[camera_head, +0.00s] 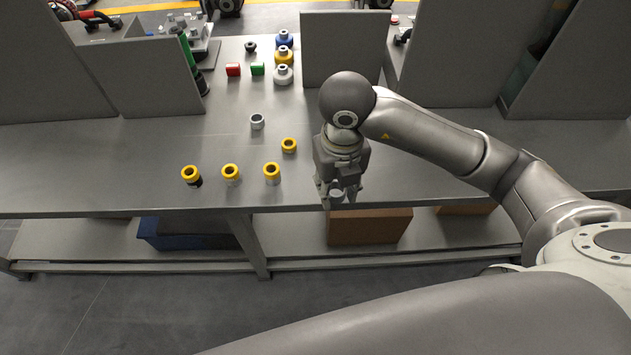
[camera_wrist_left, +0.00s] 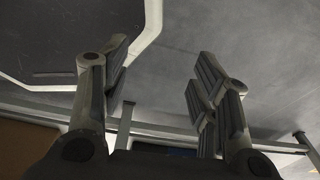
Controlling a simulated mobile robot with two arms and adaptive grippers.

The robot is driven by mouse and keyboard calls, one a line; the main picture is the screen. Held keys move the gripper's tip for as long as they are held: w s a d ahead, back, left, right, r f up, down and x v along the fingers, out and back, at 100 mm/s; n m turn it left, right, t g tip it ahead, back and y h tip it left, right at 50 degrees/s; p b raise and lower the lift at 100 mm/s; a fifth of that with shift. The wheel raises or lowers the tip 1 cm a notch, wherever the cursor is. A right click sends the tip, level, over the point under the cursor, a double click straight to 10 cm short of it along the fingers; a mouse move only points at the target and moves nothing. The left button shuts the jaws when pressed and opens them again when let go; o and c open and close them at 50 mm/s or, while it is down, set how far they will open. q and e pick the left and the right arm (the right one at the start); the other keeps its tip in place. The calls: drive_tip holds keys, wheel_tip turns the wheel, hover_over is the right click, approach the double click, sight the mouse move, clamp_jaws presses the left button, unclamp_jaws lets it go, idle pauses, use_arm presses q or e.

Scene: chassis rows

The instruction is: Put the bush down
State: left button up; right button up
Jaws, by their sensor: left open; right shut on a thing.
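My right gripper (camera_head: 339,187) is shut on a small grey ring-shaped bush (camera_head: 336,194), at the front edge of the grey table (camera_head: 110,165). The fingers cover part of this bush, and I cannot tell if it touches anything below. A similar grey bush (camera_head: 257,121) stands on the table, left of my right gripper. Yellow-topped bushes stand to the left: one at the left (camera_head: 191,174), one in the middle (camera_head: 230,172), one on the right (camera_head: 271,171) and one further back (camera_head: 289,145). My left gripper (camera_wrist_left: 158,75) is open and empty in the left wrist view.
Under the table are a brown box (camera_head: 370,227) and a blue bin (camera_head: 185,236).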

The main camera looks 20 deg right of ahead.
drive_tip(key=w+f+p, duration=0.2)
drive_tip(key=w+f, duration=0.1)
drive_tip(key=w, duration=0.4)
hover_over(313, 179)
drive_tip(key=s, duration=0.1)
wheel_tip(313, 179, down, 5)
drive_tip(key=shift+s+p, duration=0.15)
drive_tip(key=shift+p, duration=0.3)
drive_tip(key=shift+w+f, duration=0.65)
drive_tip(key=shift+f, duration=0.3)
wheel_tip(313, 179, down, 3)
drive_tip(key=shift+r+p, duration=0.1)
drive_tip(key=shift+p, duration=0.2)
use_arm(q)
drive_tip(key=r, duration=0.2)
drive_tip(key=w+r, duration=0.1)
drive_tip(key=shift+d+r, duration=0.25)
drive_tip(key=shift+r, duration=0.05)
use_arm(e)
drive_tip(key=shift+f, duration=0.2)
drive_tip(key=o, duration=1.1)
drive_tip(key=shift+c, duration=0.2)
use_arm(q)
drive_tip(key=shift+d+f, duration=0.1)
